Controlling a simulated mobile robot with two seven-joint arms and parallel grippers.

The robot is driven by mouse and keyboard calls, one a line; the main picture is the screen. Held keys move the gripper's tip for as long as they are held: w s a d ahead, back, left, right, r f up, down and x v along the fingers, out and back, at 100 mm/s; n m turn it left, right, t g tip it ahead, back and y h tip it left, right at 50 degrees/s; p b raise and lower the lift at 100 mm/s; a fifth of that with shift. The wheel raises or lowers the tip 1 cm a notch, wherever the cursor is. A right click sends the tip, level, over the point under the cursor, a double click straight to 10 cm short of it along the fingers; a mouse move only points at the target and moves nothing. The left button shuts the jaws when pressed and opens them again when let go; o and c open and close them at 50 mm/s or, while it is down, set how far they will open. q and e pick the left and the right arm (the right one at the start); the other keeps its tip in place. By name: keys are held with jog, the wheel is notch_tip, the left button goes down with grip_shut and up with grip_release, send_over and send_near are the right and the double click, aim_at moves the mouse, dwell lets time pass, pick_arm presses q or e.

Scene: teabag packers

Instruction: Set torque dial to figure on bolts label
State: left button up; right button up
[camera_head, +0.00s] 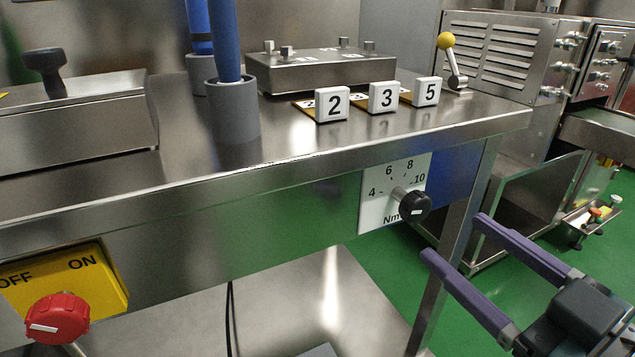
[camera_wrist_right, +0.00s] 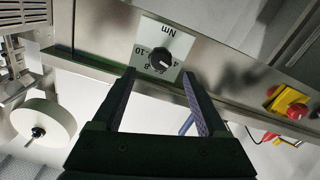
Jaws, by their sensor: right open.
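The torque dial is a black knob (camera_head: 414,206) on a white scale plate (camera_head: 371,212) marked 4, 6, 8, 10 and Nm, on the front of the steel bench. The knob (camera_wrist_right: 158,62) also shows in the right wrist view, just beyond and between the fingertips. A small white mark shows on the knob; which figure it points at is unclear. My right gripper (camera_head: 453,236) is open and empty, its two purple fingers reaching toward the knob from the lower right, apart from it. No label about bolts can be made out. My left gripper is out of view.
Blocks numbered 2 (camera_head: 332,105), 3 (camera_head: 382,98) and 5 (camera_head: 427,92) stand on the bench top (camera_head: 290,135). A red switch knob (camera_head: 57,318) on a yellow OFF/ON plate is at lower left. A bench leg (camera_head: 455,235) stands behind the right fingers.

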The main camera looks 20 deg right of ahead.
aim_at(422, 211)
jog(key=w, duration=0.2)
jog(key=w+b, duration=0.1)
jog(key=w, duration=0.2)
jog(key=w+b, duration=0.1)
jog(key=w, duration=0.2)
jog(key=shift+w+a, duration=0.15)
jog(key=shift+a, duration=0.15)
jog(key=shift+c, duration=0.2)
grip_shut()
